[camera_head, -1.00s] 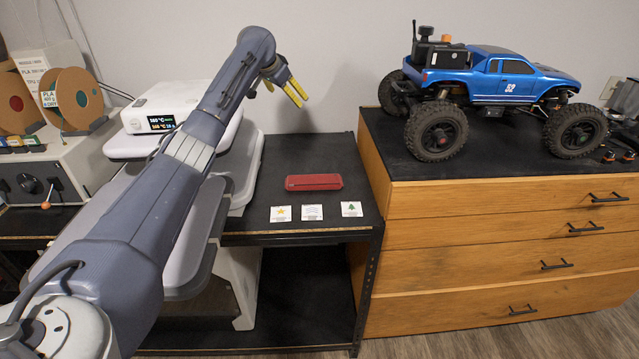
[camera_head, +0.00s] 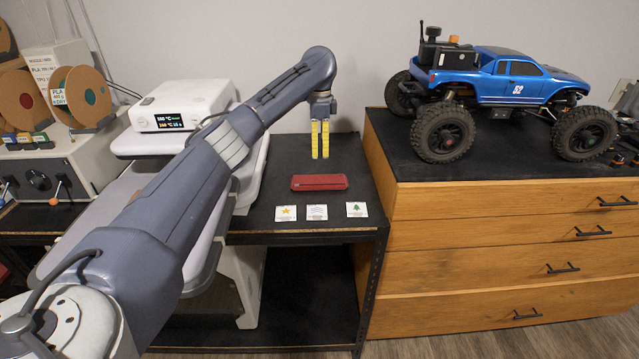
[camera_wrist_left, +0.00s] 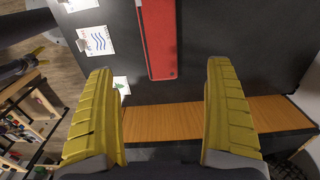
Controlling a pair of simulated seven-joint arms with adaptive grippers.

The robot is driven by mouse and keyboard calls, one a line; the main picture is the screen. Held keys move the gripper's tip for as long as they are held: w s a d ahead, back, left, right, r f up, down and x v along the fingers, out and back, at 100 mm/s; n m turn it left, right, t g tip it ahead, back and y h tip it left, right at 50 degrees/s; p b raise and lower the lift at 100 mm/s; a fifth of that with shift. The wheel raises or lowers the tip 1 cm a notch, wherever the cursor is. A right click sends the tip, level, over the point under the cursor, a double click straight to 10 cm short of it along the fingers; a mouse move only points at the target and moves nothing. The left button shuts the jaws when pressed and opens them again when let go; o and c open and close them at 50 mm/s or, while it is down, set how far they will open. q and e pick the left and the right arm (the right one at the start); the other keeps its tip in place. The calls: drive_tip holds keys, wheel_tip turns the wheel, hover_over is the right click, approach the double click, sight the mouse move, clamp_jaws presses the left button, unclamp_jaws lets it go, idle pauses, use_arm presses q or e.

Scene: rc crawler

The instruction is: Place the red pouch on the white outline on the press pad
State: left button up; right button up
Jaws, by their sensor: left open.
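The red pouch (camera_head: 319,182) lies flat on the black tabletop, behind a row of three small white cards. In the left wrist view the red pouch (camera_wrist_left: 157,38) shows at the top, beyond and between the fingertips. My left gripper (camera_head: 320,138) points down above and just behind the pouch, with yellow fingers apart from it. In the left wrist view the left gripper (camera_wrist_left: 160,80) is open with nothing between its fingers. The press (camera_head: 183,107), a white machine with a display, stands left of the pouch. My left arm covers part of it, and no white outline is visible on its pad.
Cards with a star (camera_head: 286,213), wavy lines (camera_head: 316,212) and a tree (camera_head: 357,210) lie along the table's front. A wooden drawer cabinet (camera_head: 480,205) bearing a blue truck (camera_head: 510,80) stands to the right. Cardboard spools (camera_head: 84,97) sit at the left.

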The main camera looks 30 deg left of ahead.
sight(319, 180)
use_arm(q)
drive_tip(key=shift+f, duration=6.8)
drive_tip(key=c, duration=1.3)
